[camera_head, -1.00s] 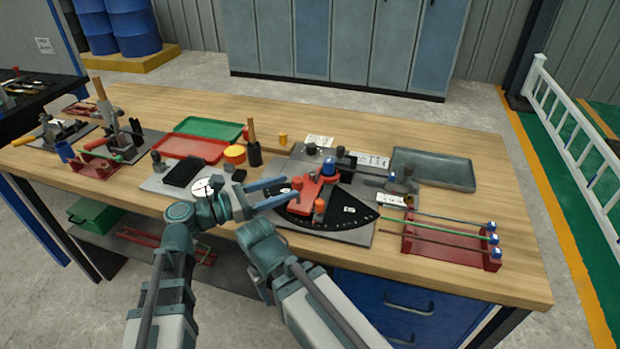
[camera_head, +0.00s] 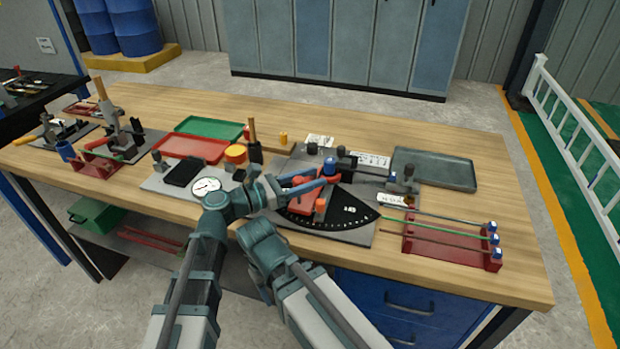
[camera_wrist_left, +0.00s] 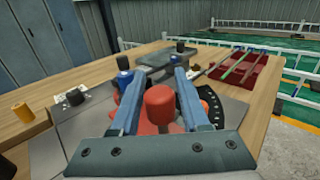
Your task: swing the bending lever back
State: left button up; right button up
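The bending lever (camera_head: 300,203) is red and lies over the black fan-shaped scale (camera_head: 345,212) of the bender on the table. An orange peg (camera_head: 320,206) stands near its front end, and a blue-topped post (camera_head: 330,165) stands at its far end. My left gripper (camera_head: 318,181) is over the lever, its blue fingers apart. In the left wrist view the fingers (camera_wrist_left: 152,68) stand on either side of an upright red knob (camera_wrist_left: 159,104), with gaps seeming to show beside it. The fingers partly hide the lever. My right gripper is not visible.
A grey tray (camera_head: 435,169) lies behind right of the bender. A red rack (camera_head: 450,248) with rods is at the front right. A round gauge (camera_head: 206,186), a red tray (camera_head: 190,148) and a green tray (camera_head: 208,128) are to the left.

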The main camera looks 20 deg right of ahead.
pick_arm(q)
grip_shut()
dwell(1.1)
